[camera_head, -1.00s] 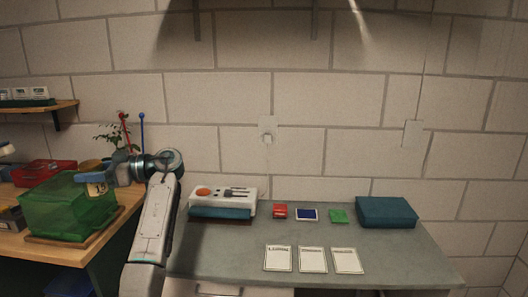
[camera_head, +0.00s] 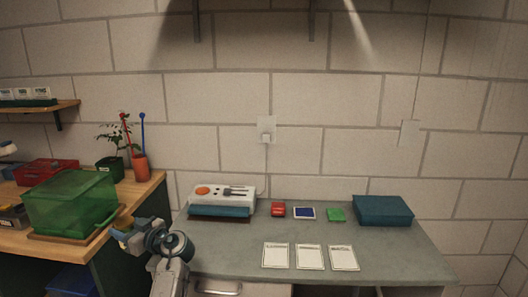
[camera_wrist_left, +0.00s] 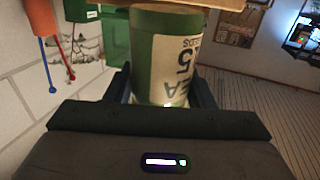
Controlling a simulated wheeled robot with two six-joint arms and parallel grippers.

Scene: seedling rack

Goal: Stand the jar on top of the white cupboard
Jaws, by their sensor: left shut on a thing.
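My left gripper (camera_head: 128,234) is shut on the jar (camera_wrist_left: 168,55). In the left wrist view the jar is green with a cream label bearing dark letters, and it sits between the two dark fingers. In the head view only a small part of the jar (camera_head: 122,222) shows at the gripper, left of the grey bench. A white front with a handle (camera_head: 220,288) shows at the bottom edge, below the bench; I cannot tell whether it is the white cupboard. My right gripper is not in view.
On the wooden bench at left stand a green bin (camera_head: 70,203), a plant (camera_head: 112,150) and an orange pot (camera_head: 140,167) with stakes.

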